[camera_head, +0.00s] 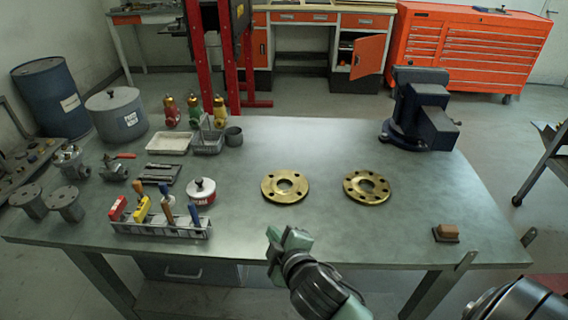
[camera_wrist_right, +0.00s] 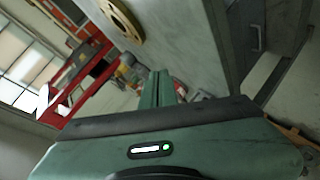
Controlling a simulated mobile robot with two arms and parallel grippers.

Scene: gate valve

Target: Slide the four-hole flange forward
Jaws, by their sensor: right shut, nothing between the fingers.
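The four-hole flange (camera_head: 270,188) is a flat brass ring that lies on the grey-green table left of a second brass flange (camera_head: 352,190), which has more holes. My right gripper (camera_head: 287,239) is green, shut and empty. It is at the table's front edge, in front of the four-hole flange and apart from it. In the right wrist view, the closed fingers (camera_wrist_right: 157,87) point away from the camera, and part of a brass flange (camera_wrist_right: 137,32) shows at the top; I cannot tell which one it is. My left gripper is not in view.
A dark blue vise (camera_head: 425,112) stands at the back right of the table (camera_head: 320,145). A tool rack (camera_head: 160,228) and a white-topped can (camera_head: 201,190) are to the left. A small brown block (camera_head: 447,231) lies front right. The table behind the flanges is clear.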

